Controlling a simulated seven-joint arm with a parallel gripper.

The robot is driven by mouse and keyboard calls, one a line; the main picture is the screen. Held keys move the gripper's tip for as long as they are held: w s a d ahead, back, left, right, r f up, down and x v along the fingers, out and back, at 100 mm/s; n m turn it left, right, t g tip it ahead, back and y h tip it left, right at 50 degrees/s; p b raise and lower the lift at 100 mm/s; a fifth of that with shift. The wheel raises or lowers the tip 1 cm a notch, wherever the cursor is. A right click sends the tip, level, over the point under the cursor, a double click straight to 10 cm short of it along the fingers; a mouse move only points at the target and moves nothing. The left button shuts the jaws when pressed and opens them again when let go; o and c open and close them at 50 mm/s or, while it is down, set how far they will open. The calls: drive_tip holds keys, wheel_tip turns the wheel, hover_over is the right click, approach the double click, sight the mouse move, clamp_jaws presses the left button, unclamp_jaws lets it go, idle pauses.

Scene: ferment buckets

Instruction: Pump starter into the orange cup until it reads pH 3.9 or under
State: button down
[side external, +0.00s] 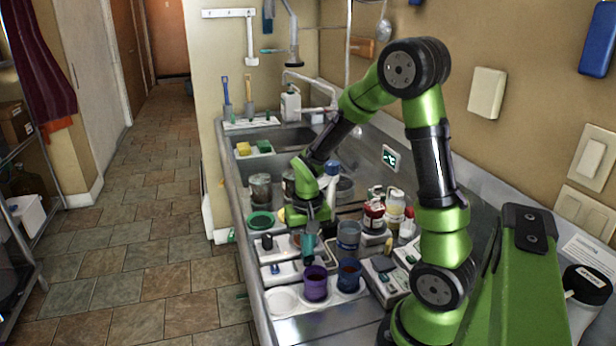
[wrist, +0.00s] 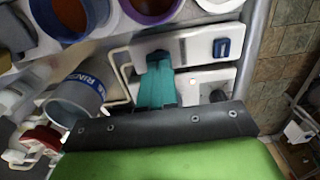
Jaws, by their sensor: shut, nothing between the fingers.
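My gripper (side external: 309,240) is low over the counter, its teal fingers closed together with nothing between them; they also show in the wrist view (wrist: 160,82). It is above the white panels, beside the cups. A purple cup (side external: 315,285) and a blue cup (side external: 349,276) stand side by side in a white holder. In the wrist view the purple cup (wrist: 133,13) and blue cup (wrist: 37,10) hold brownish-orange liquid. I cannot pick out the starter pump or any pH reading.
A blue-grey rinse cup (side external: 348,236) stands right of my gripper, and also shows in the wrist view (wrist: 75,97). Red-capped jars (side external: 373,217) and a grey device (side external: 384,278) crowd the right. White panels carry a black knob (side external: 267,242) and blue switch (side external: 275,269).

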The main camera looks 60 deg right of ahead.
drive_tip(key=shift+f, duration=0.45)
drive_tip(key=shift+r, duration=3.55)
drive_tip(key=shift+w+a+r, duration=0.1)
drive_tip(key=shift+r, duration=0.05)
drive_tip(key=s+a+r+n+t+y, duration=0.1)
drive_tip(key=s+a+r+n+t, duration=0.1)
drive_tip(key=a+r, duration=0.4)
drive_tip(key=s+a+r+n+t+y, duration=0.1)
drive_tip(key=s+a+r+n+t, duration=0.2)
drive_tip(key=a, duration=0.5)
wheel_tip(320, 180, up, 3)
drive_tip(key=shift+s+r+t, duration=0.2)
drive_tip(key=shift+s+t, duration=0.3)
drive_tip(key=shift+t, duration=0.6)
